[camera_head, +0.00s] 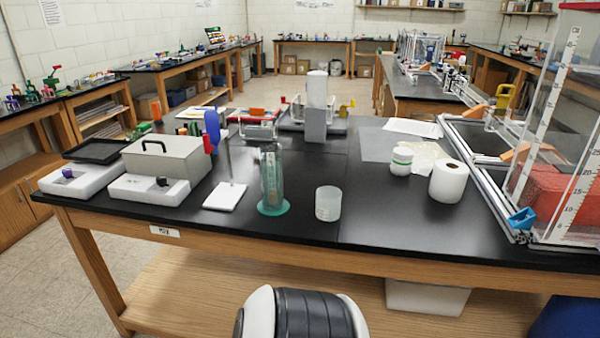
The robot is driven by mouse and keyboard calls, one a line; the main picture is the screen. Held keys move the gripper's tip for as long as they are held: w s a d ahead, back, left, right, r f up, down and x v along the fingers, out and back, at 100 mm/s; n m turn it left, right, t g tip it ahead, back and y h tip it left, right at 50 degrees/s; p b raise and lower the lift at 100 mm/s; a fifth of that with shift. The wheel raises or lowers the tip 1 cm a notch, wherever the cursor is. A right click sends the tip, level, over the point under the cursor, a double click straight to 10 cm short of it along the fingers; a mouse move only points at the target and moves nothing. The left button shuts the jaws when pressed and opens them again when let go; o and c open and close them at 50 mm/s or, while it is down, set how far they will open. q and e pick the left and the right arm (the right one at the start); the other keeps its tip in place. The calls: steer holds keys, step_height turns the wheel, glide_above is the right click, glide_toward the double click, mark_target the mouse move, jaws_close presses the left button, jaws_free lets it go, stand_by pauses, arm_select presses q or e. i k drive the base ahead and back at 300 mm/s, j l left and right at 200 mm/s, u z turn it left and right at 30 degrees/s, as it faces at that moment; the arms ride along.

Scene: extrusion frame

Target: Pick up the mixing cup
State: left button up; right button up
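A small translucent white cup (328,204), which looks like the mixing cup, stands upright near the front edge of the black bench (390,225). It is empty as far as I can see, and nothing touches it. A tall clear cylinder (271,178) on a green round base stands just left of it. Neither of my grippers shows in the head view, so nothing of mine is seen near the cup.
A white paper roll (448,181) and a white lidded jar (401,161) stand to the right. A large clear tank in a metal frame (478,200) closes off the right end. Scales and a grey box (162,158) stand left. Bench around the cup's right is clear.

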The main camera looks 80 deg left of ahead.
mark_target(328, 204)
steer(key=j+u, duration=0.1)
steer(key=u, duration=2.35)
steer(key=j, duration=0.05)
